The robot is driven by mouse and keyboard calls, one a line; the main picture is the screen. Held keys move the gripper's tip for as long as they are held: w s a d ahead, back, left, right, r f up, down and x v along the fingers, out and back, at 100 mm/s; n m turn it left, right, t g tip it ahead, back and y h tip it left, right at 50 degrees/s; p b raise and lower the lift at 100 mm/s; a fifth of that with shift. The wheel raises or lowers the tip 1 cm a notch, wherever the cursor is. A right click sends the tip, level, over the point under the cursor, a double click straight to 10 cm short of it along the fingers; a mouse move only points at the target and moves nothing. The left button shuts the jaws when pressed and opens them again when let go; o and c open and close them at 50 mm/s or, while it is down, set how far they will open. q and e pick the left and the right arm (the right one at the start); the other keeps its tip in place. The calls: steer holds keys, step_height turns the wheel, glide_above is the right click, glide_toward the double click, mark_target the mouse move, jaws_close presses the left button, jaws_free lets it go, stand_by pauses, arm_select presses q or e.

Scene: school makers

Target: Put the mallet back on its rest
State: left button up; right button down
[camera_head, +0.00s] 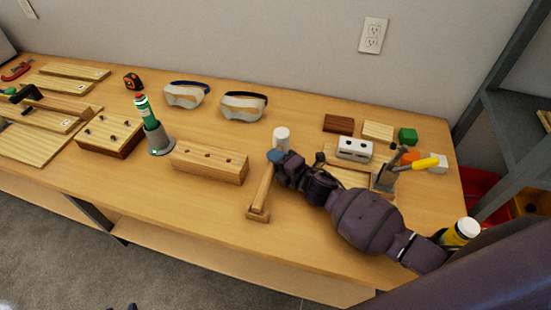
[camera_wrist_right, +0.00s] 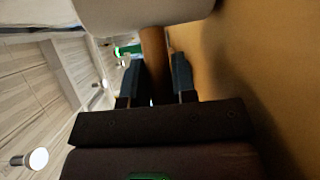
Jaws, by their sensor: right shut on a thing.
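The mallet has a white rounded head (camera_head: 281,138) and a brown wooden handle. My right gripper (camera_head: 275,157) is shut on the handle close below the head. In the right wrist view the brown handle (camera_wrist_right: 154,60) runs between the two fingers (camera_wrist_right: 156,75), with the white head at the top edge. A light wooden bar (camera_head: 263,188) with a small block at its near end lies in line below the gripper. I cannot tell how much of it is the rest and how much is the handle. My left gripper is not in view.
A wooden block with holes (camera_head: 210,164) lies left of the mallet. Safety goggles (camera_head: 243,105) lie at the back. A white block (camera_head: 354,148) and a yellow-handled tool (camera_head: 417,164) are near my right arm.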

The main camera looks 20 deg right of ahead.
steer(key=shift+f, duration=0.2)
steer(key=c, duration=0.9)
jaws_free()
steer(key=shift+c, duration=0.2)
steer(key=shift+o, duration=0.5)
steer(key=v, duration=1)
steer(key=shift+s+d, duration=0.2)
steer(key=shift+s, duration=0.15)
